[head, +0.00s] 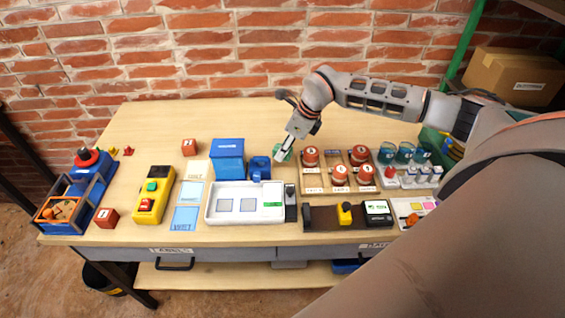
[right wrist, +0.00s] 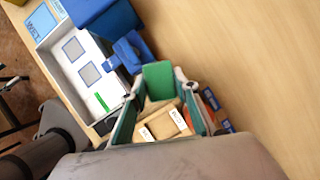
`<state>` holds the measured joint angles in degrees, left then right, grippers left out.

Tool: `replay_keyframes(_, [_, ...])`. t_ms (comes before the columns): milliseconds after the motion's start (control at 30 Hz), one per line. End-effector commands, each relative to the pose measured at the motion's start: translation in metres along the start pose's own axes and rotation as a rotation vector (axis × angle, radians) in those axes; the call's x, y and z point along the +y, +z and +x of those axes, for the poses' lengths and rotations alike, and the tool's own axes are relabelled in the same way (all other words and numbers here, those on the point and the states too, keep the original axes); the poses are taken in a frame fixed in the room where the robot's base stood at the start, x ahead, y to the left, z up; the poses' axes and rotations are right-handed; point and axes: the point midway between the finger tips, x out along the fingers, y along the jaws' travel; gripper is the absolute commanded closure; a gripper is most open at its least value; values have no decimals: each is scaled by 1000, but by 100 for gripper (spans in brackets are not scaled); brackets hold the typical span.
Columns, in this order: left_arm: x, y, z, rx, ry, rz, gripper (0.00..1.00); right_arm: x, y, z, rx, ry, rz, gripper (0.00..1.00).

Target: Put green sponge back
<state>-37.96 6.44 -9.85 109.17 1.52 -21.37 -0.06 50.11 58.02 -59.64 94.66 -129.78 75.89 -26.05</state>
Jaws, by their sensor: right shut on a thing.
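In the right wrist view, the sponge (right wrist: 158,80) shows as a green block between the two fingertips of my right gripper (right wrist: 160,95). I cannot tell whether the sponge touches the table top. My left gripper is not in view.
A white tray (head: 245,216) with two grey squares stands in front of the mug, beside a blue box (head: 228,146). A wooden rack with red-topped jars (head: 339,176) stands right of the gripper. The back left of the table (head: 160,120) is clear.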

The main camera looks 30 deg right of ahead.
Motion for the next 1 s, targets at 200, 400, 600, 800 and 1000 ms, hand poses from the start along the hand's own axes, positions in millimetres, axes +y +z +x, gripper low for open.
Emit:
replay_keyframes(200, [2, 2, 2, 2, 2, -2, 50, 0, -8, 21, -1, 0, 0, 90])
replay_keyframes(400, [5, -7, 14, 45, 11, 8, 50, 0, -20, 50, -1, 0, 1, 90])
replay_keyframes(600, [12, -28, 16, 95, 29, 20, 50, 0, -25, 60, -1, 0, 0, 90])
replay_keyframes(800, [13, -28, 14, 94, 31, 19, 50, 0, -24, 58, -1, 0, 0, 90])
replay_keyframes(1000, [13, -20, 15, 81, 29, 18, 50, 0, -25, 61, 0, 0, 0, 54])
